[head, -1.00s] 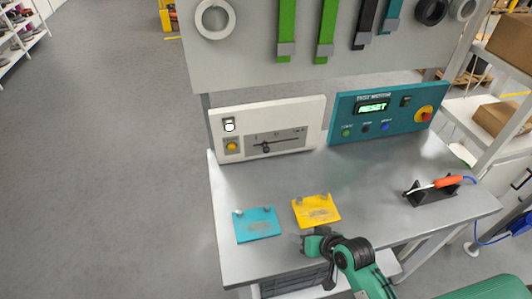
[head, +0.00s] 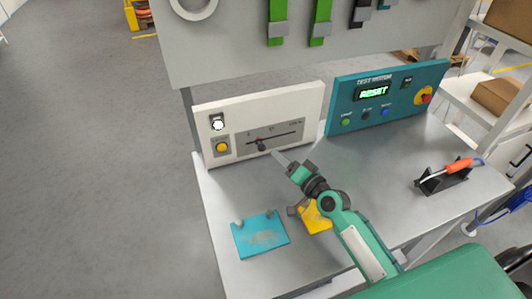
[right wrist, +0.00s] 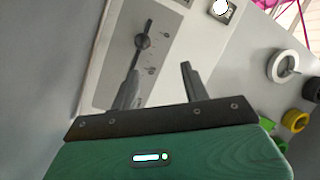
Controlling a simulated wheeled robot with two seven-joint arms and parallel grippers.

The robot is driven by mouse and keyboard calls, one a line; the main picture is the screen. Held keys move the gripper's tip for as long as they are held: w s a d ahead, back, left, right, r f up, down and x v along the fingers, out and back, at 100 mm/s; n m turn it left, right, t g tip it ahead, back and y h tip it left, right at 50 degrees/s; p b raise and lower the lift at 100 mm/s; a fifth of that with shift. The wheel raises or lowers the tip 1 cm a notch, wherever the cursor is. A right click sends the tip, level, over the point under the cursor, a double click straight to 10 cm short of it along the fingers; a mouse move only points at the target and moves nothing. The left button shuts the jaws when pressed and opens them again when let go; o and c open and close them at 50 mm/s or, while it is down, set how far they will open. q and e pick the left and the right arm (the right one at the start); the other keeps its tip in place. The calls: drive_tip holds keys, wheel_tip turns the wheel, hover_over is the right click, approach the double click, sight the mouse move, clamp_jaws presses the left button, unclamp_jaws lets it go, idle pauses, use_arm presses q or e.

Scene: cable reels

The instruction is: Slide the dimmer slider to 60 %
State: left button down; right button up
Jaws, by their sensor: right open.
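The dimmer slider knob (head: 262,146) is a dark knob in the slot of a grey scale plate, near the left part of the scale, on the white panel (head: 311,99). The knob also shows in the right wrist view (right wrist: 142,41). My right gripper (head: 278,156) is in front of the panel, just below and right of the knob, apart from it. In the right wrist view the two fingers (right wrist: 158,80) are spread with nothing between them. The knob lies beyond the left finger. My left gripper is not in view.
A teal test panel (head: 345,100) with a red knob stands to the right. A cyan plate (head: 260,236) and a partly hidden yellow plate (head: 315,219) lie on the metal bench (head: 225,192). A soldering iron in a stand (head: 445,176) is at the right.

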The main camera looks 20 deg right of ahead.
sight(264, 150)
drive_tip(key=f, duration=0.3)
drive_tip(key=shift+w+b, duration=0.2)
drive_tip(key=shift+b, duration=0.2)
drive_tip(key=p+x, duration=0.1)
drive_tip(key=x, duration=0.5)
drive_tip(key=shift+a+p, duration=0.1)
drive_tip(key=shift+p, duration=0.25)
drive_tip(key=shift+w+a+f, duration=0.1)
drive_tip(key=shift+w+a, duration=0.1)
drive_tip(key=shift+w, duration=0.4)
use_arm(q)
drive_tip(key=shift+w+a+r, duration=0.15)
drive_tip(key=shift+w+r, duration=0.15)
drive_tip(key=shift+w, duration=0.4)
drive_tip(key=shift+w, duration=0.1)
use_arm(e)
clamp_jaws()
